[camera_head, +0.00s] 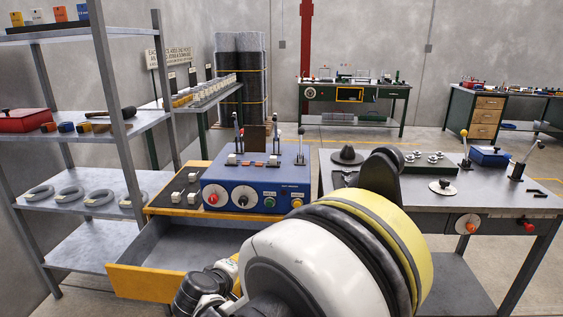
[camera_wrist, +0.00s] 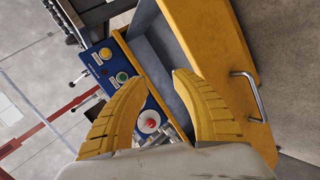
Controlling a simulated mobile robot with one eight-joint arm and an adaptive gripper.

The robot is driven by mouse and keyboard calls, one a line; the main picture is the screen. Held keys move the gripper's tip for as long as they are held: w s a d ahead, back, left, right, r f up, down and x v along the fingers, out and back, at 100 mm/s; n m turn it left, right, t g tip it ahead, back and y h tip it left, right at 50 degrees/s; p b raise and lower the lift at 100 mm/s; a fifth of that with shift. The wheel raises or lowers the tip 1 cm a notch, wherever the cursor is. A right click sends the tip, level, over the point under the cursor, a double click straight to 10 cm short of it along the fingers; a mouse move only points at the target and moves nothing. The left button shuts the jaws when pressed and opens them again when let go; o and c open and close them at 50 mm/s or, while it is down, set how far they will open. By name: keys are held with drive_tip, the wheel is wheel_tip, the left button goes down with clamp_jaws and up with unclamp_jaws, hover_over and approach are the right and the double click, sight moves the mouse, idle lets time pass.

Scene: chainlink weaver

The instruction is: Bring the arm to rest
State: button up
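My gripper shows in the wrist view (camera_wrist: 157,90) with two yellow ribbed fingers spread apart and nothing between them. It hovers near the open yellow drawer (camera_head: 140,281) and the blue control box (camera_head: 255,188). In the wrist view the drawer front (camera_wrist: 215,55) with its metal handle lies to the right, and the blue box (camera_wrist: 110,65) lies to the left. In the head view my arm fills the lower middle and hides part of the drawer and bench; the gripper's fingers cannot be made out there.
A metal shelf (camera_head: 84,125) with grey rings and a red box (camera_head: 25,120) stands at the left. A grey workbench (camera_head: 420,195) with levers and a blue box (camera_head: 490,156) is at the right. The drawer juts out low in front. Open floor lies behind.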

drive_tip(key=s+d+r+m+g, duration=0.1)
drive_tip(key=s+d+r+m, duration=0.2)
drive_tip(key=d, duration=0.4)
drive_tip(key=s+d+r+m+g, duration=0.1)
drive_tip(key=s+d+r, duration=0.1)
drive_tip(key=d+r, duration=0.3)
drive_tip(key=s+d+r+m+g, duration=0.1)
drive_tip(key=s+d+r+m, duration=0.15)
drive_tip(key=d, duration=0.55)
drive_tip(key=s+d+m+y, duration=0.1)
drive_tip(key=s+d+m, duration=0.1)
drive_tip(key=s+d, duration=0.3)
drive_tip(key=s+d+m+y, duration=0.2)
drive_tip(key=s+d, duration=0.3)
drive_tip(key=s, duration=0.8)
drive_tip(key=shift+r+m+g, duration=0.4)
drive_tip(key=shift+m, duration=0.35)
